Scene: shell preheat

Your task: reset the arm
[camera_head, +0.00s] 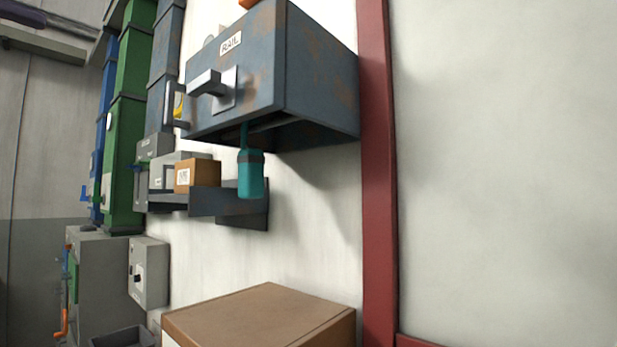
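Neither of my arms or grippers shows in the head view. A blue-grey box labelled "RAIL" (320,75) with rust patches is on the pale wall. A grey lever handle (207,83) sticks out from its front. A teal bottle-shaped thing (251,175) with a dark band hangs below the box.
A dark shelf (222,202) under the RAIL box carries a small brown box (197,175). A larger brown box (265,315) is at the bottom. A dark red post (377,170) stands right of centre. Green cabinets (125,150) and a grey unit (103,285) are at left.

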